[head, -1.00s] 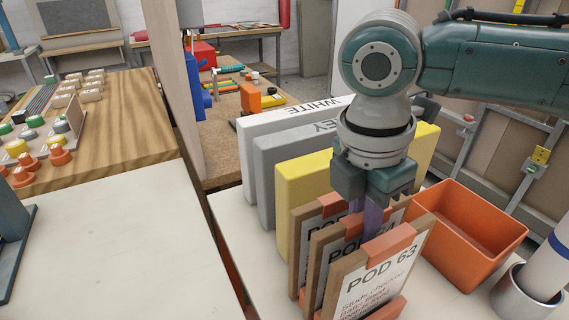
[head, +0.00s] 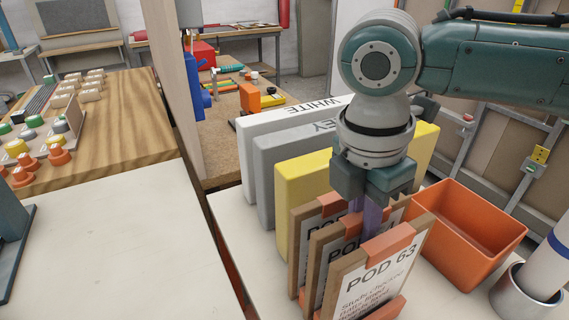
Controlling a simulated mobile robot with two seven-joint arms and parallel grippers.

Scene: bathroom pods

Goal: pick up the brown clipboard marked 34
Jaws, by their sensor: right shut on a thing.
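Three brown clipboards with orange clips stand in a row at the lower middle of the head view. The front clipboard (head: 375,280) reads POD 63. The middle clipboard (head: 325,262) is the one marked 34 by position, but its number is mostly covered and I cannot read it fully. The rear clipboard (head: 302,228) shows only part of its label. My right gripper (head: 366,215) points down from above, its fingers shut on the middle clipboard's top edge. The fingertips are partly hidden behind the front clipboard. My left gripper is out of view.
Yellow (head: 292,190), grey (head: 263,170) and white (head: 246,145) slabs stand right behind the clipboards. An orange bin (head: 470,235) is to the right, with a metal cup (head: 522,292) beside it. The pale tabletop at left is clear.

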